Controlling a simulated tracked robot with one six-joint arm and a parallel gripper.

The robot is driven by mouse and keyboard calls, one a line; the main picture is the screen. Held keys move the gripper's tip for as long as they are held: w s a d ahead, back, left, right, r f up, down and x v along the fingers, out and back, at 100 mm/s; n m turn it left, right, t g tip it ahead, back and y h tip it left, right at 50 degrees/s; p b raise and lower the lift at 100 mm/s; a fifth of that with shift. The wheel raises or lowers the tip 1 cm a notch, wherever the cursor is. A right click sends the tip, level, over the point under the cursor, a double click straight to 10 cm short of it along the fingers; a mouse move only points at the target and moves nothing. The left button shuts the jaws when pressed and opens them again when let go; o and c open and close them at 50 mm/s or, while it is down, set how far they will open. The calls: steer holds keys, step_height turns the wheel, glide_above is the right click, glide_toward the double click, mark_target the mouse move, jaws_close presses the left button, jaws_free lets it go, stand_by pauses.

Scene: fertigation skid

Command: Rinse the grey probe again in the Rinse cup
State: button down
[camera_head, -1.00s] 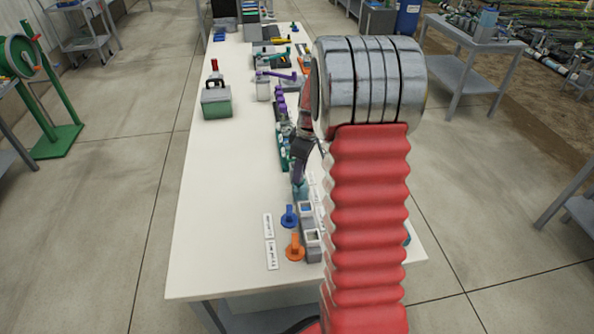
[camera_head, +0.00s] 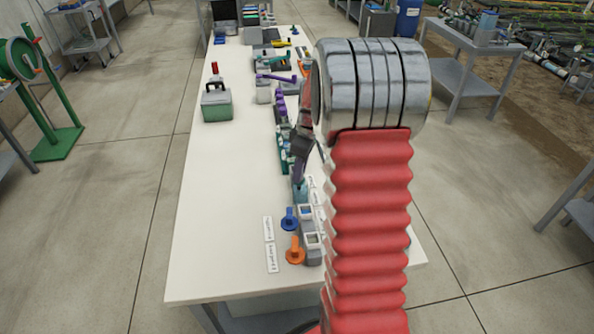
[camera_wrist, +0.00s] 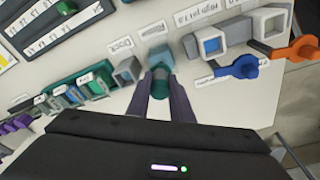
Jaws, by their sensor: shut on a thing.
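My gripper (camera_wrist: 161,88) is shut on a small piece in the wrist view. Only a dark green-teal part shows between the dark fingers, and I take it to be the top of the grey probe; its lower part is hidden. A teal-tinted cup (camera_wrist: 158,58), seemingly the Rinse cup, is directly beyond the fingertips, by a white label. I cannot tell whether the held piece is inside it or above it. In the head view, my gripper (camera_head: 300,172) points down over the teal cup (camera_head: 299,192), largely covering it.
A blue handled piece (camera_wrist: 240,68) and an orange one (camera_wrist: 300,48) lie beside square-topped grey holders (camera_wrist: 211,46). A row of small green-based items (camera_wrist: 95,83) runs left. A green box (camera_head: 216,104) stands farther back.

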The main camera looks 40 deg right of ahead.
steer(key=shift+f, duration=0.75)
steer(key=shift+r, duration=0.1)
steer(key=shift+r, duration=4.2)
